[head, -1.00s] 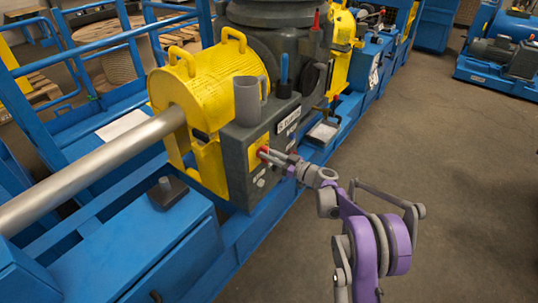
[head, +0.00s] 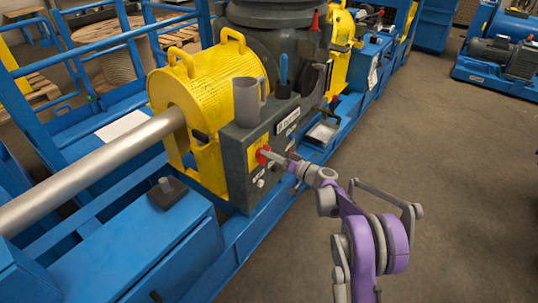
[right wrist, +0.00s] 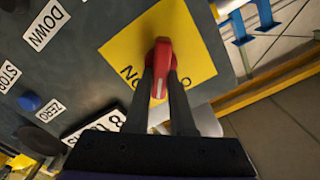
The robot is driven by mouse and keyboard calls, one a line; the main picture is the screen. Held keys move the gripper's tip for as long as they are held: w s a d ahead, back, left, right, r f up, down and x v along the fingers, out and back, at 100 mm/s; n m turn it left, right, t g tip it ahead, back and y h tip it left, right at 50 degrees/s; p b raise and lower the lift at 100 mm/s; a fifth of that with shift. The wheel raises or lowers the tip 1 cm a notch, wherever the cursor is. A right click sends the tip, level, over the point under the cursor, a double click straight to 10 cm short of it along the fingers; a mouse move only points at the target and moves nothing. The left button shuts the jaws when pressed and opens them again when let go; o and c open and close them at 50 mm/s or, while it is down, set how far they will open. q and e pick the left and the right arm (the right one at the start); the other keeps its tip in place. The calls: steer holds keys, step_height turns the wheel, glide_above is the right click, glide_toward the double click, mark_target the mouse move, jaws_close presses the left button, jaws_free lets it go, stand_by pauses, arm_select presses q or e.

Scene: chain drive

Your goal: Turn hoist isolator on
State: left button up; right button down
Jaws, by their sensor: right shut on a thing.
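The red isolator handle (right wrist: 160,68) sits on a yellow plate (right wrist: 190,40) on the dark grey control box (head: 238,165). My right gripper (right wrist: 161,88) is shut on the red handle, one dark finger on each side of it. Lettering on the plate is partly covered by the handle and fingers. In the head view my right gripper (head: 272,156) reaches the box face from the right, and only a little red of the handle (head: 262,157) shows. My left gripper is not in view.
Buttons with DOWN and STOP labels (right wrist: 8,76) are beside the plate, including a blue button (right wrist: 30,102). A grey mug-like cup (head: 247,103) stands on the box. A yellow guard (head: 210,90) and steel shaft (head: 90,170) are left. Floor (head: 440,150) at right is clear.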

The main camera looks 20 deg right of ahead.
steer(key=shift+w+d+f+m+b, duration=0.1)
steer(key=shift+f+m+b, duration=0.05)
steer(key=shift+m, duration=1.5)
steer(key=shift+s+d+f+m+b, duration=0.1)
steer(key=shift+m+b, duration=0.05)
steer(key=shift+m, duration=1.55)
steer(key=shift+w+f+m+b, duration=0.1)
steer(key=shift+f+m+b, duration=0.05)
steer(key=shift+m, duration=1.5)
steer(key=c, duration=0.8)
jaws_free()
steer(key=shift+o, duration=0.2)
steer(key=p+v, duration=0.1)
steer(key=v, duration=0.9)
steer(key=shift+s+d, duration=0.25)
steer(key=shift+s, duration=0.1)
